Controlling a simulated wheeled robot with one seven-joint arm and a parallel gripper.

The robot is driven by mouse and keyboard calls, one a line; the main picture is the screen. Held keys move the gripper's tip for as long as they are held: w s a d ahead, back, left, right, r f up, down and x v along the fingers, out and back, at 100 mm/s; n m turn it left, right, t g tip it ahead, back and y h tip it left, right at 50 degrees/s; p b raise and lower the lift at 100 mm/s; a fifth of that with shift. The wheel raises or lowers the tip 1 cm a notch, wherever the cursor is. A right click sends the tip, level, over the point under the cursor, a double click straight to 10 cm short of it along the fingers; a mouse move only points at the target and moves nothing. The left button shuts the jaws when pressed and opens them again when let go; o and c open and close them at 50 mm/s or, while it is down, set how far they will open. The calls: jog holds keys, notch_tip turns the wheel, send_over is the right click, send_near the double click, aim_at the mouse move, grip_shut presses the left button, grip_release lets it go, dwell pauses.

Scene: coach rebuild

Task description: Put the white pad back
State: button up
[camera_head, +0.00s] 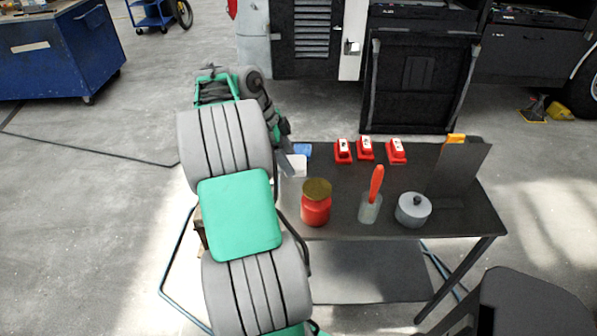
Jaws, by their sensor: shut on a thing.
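The white pad (297,164) is at the far left corner of the dark table (345,185). My gripper (286,164) reaches down from the upper left and is shut on the white pad, at the pad's left side. My arm hides part of the table's left edge. I cannot tell whether the pad touches the tabletop or is slightly above it. A blue pad (303,150) lies just behind the white pad.
Several red-and-white blocks (366,149) stand along the table's back edge. A red jar (316,205), an orange-handled tool in a clear cup (371,200), a grey lidded pot (413,210) and an upright dark panel (458,168) stand on the table. A dark chair (530,305) is at lower right.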

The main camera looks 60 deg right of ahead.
jog(key=d+f, duration=0.4)
jog(key=f, duration=0.1)
jog(key=shift+s+d+f, duration=0.15)
jog(key=shift+s+f, duration=0.05)
jog(key=shift+s, duration=0.05)
notch_tip(320, 180, down, 3)
jog(key=shift+d+r, duration=0.1)
jog(key=shift+d, duration=0.05)
jog(key=shift+f, duration=0.45)
jog(key=o, duration=1.2)
jog(key=shift+r, duration=0.1)
